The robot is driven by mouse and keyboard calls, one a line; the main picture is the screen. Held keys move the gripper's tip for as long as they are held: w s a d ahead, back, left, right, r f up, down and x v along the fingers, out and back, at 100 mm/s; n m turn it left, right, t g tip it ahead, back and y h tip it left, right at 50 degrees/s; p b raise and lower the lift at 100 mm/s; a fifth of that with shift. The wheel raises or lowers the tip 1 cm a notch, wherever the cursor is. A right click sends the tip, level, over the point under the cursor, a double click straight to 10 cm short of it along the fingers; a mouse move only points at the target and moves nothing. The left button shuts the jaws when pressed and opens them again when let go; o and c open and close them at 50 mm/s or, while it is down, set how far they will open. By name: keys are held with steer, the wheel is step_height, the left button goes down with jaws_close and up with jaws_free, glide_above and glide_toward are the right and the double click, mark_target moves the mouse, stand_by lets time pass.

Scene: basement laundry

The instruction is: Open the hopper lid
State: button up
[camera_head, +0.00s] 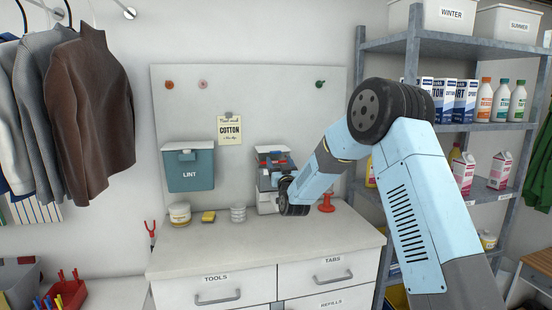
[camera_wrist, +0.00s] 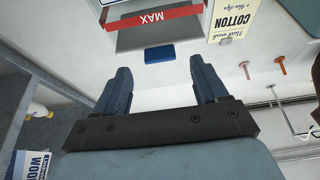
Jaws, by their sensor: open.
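The hopper is a pale dispenser (camera_head: 267,208) on the counter against the back board, largely hidden by my wrist in the head view. In the wrist view, which is upside down, its grey front (camera_wrist: 152,36) carries a red MAX stripe (camera_wrist: 153,17). A small blue tab (camera_wrist: 159,53) shows at its edge, apparently on the lid; the lid looks closed, though its outline is unclear. My gripper (camera_wrist: 163,78) is open and empty, its two fingers pointing at the hopper, with the tab ahead between the fingertips. No contact shows.
A teal LINT bin (camera_head: 190,171) hangs left of the hopper. A jar (camera_head: 180,214), a yellow sponge (camera_head: 208,217), a ribbed tin (camera_head: 238,214) and a red stand (camera_head: 327,203) stand near it on the counter (camera_head: 210,246). Grey shelving (camera_head: 465,127) rises at right.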

mark_target(273, 150)
steer(key=shift+x, duration=2)
